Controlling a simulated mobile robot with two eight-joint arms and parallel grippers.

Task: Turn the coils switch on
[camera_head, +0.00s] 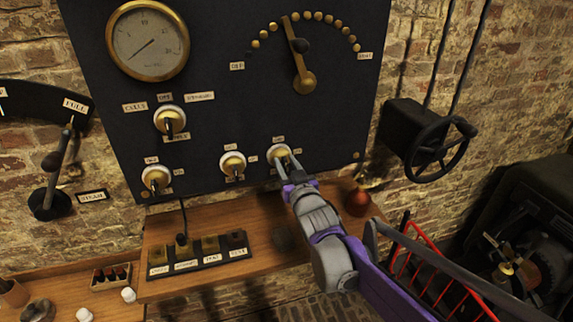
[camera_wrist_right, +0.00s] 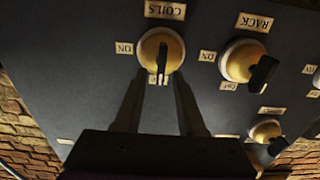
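The coils switch (camera_wrist_right: 160,50) is a round brass knob on a white ring with a black lever. Its COILS plate reads upside down in the right wrist view, with ON at its left. A partly hidden label sits below the knob, and the lever points down toward it. In the head view it is the rightmost knob (camera_head: 279,153) of the panel's bottom row. My right gripper (camera_head: 287,184) is at this knob; in the wrist view its two fingers (camera_wrist_right: 161,84) are apart, with the lever between their tips. Contact cannot be told. My left gripper is out of view.
The rack switch (camera_wrist_right: 243,61) is beside the coils switch. The dark panel (camera_head: 215,75) also bears a gauge (camera_head: 147,41) and a large brass lever (camera_head: 300,55). A wooden shelf (camera_head: 275,262) lies below, with a reddish round flask (camera_head: 357,202). A handwheel (camera_head: 440,149) stands at right.

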